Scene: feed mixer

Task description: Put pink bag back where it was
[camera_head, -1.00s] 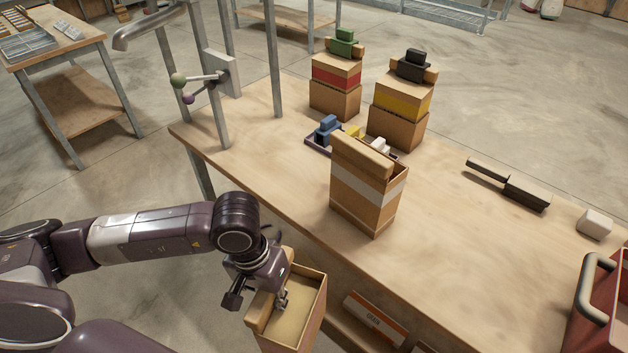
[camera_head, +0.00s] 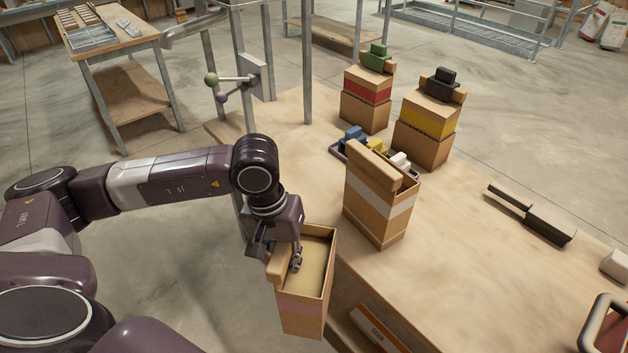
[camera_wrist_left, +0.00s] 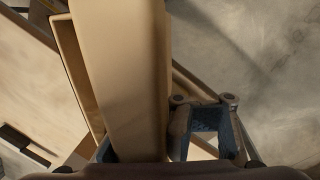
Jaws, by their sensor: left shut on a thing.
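The pink bag (camera_head: 302,307) is an open-topped brown box-like bag with a faint pink band and tan contents. It hangs upright off the table's left front edge in the head view. My left gripper (camera_head: 284,262) is shut on the bag's thick folded rim. In the left wrist view that rim (camera_wrist_left: 125,70) fills the middle, between the fingers (camera_wrist_left: 160,140). My right gripper is not in view.
A dark tool (camera_head: 530,212) lies at right. A metal post with levers (camera_head: 256,78) stands at the back left.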

